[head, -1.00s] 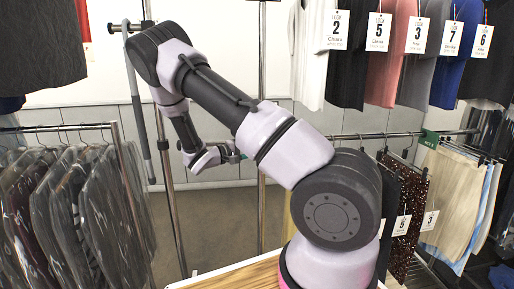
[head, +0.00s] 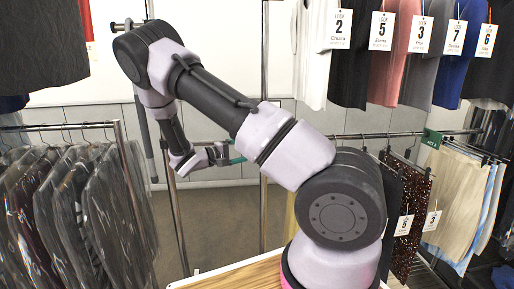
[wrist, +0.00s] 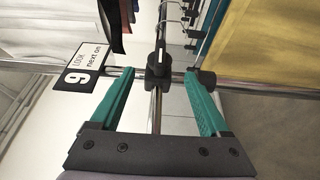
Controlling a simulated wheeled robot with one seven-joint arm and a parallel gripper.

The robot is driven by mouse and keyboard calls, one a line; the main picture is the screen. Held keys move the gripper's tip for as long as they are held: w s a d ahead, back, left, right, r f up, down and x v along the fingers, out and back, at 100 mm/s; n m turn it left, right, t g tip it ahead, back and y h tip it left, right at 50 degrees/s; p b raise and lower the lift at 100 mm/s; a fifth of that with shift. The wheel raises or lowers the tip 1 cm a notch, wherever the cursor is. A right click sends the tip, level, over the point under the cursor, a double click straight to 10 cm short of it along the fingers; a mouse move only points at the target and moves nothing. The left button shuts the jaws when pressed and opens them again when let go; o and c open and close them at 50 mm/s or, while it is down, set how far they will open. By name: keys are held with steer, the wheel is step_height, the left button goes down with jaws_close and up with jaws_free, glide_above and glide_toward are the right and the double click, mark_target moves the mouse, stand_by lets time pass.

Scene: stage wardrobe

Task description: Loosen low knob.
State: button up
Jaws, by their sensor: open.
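My gripper (wrist: 160,77) is open, with two green fingers spread apart and nothing held between them. In the wrist view a black clamp joint (wrist: 158,70) on a chrome pole (wrist: 155,112) appears between the fingertips. A black knob (wrist: 206,77) sits to the right of that joint, close to the right fingertip in the picture; I cannot tell whether they touch. I cannot tell for certain that it is the low knob. In the head view my gripper (head: 237,160) is small, beyond my arm and near the upright stand poles; no knob is clear beside it there.
Yellow cloth (wrist: 265,45) and hangers (wrist: 190,28) are close by. In the head view, bagged garments (head: 75,200) hang at left, and numbered tops (head: 390,50) and trousers (head: 455,200) at right.

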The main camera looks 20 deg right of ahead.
steer(key=a, duration=0.5)
steer(key=shift+s+a, duration=0.35)
steer(key=s+d+r+m+g+y, duration=0.4)
steer(key=s+r+y, duration=0.4)
steer(key=s+y, duration=0.3)
steer(key=s+a+r+t+y, duration=0.3)
steer(key=s+r+t+y, duration=0.1)
steer(key=s+r, duration=0.3)
steer(key=s+a+r+m+t+y, duration=0.1)
steer(key=s+a+r+t+y, duration=0.2)
steer(key=s+r+t+y, duration=0.2)
step_height(320, 180, up, 5)
steer(key=s, duration=0.3)
steer(key=shift+m, duration=0.3)
